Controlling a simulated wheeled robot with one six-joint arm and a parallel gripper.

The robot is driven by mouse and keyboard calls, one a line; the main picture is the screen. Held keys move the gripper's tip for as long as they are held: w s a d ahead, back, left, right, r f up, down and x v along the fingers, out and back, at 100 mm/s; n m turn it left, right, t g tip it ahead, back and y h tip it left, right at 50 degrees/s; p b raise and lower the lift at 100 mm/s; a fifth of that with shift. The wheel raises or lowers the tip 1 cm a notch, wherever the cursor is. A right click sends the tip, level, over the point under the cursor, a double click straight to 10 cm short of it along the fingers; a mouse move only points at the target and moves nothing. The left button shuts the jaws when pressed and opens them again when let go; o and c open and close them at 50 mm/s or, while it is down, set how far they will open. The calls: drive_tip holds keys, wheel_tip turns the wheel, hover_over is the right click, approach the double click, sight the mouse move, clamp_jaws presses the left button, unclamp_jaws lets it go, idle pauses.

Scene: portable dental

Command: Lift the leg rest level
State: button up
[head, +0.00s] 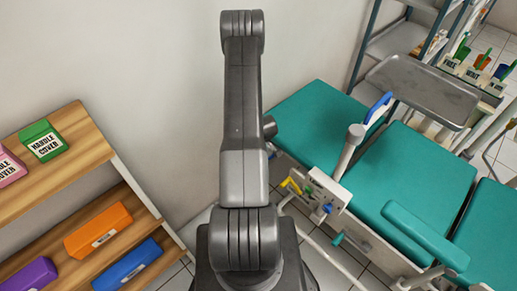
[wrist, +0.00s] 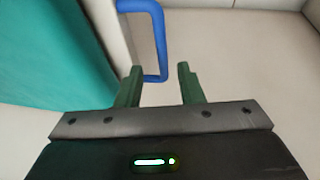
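The dental chair's teal leg rest (head: 312,108) is the end section nearest the wall in the head view; I cannot tell its tilt. In the wrist view a teal padded surface (wrist: 50,55) fills the left side, with a pale edge. A blue U-shaped handle (wrist: 160,40) stands out from that edge. My gripper (wrist: 159,70) is open, its two green fingers apart. The handle's lower end appears between the fingertips; I cannot tell how deep it lies, and nothing is clamped. In the head view my arm hides the gripper and this handle.
Teal seat sections (head: 400,185) and an armrest (head: 425,235) continue right. A white control box (head: 318,190) with coloured levers sits at the chair's near side. A metal tray (head: 425,90) hangs beyond. A wooden shelf (head: 50,175) with coloured boxes stands left.

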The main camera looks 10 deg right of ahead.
drive_tip(key=v, duration=0.7)
drive_tip(key=shift+r, duration=0.25)
drive_tip(key=x, duration=1.4)
drive_tip(key=shift+s, duration=0.15)
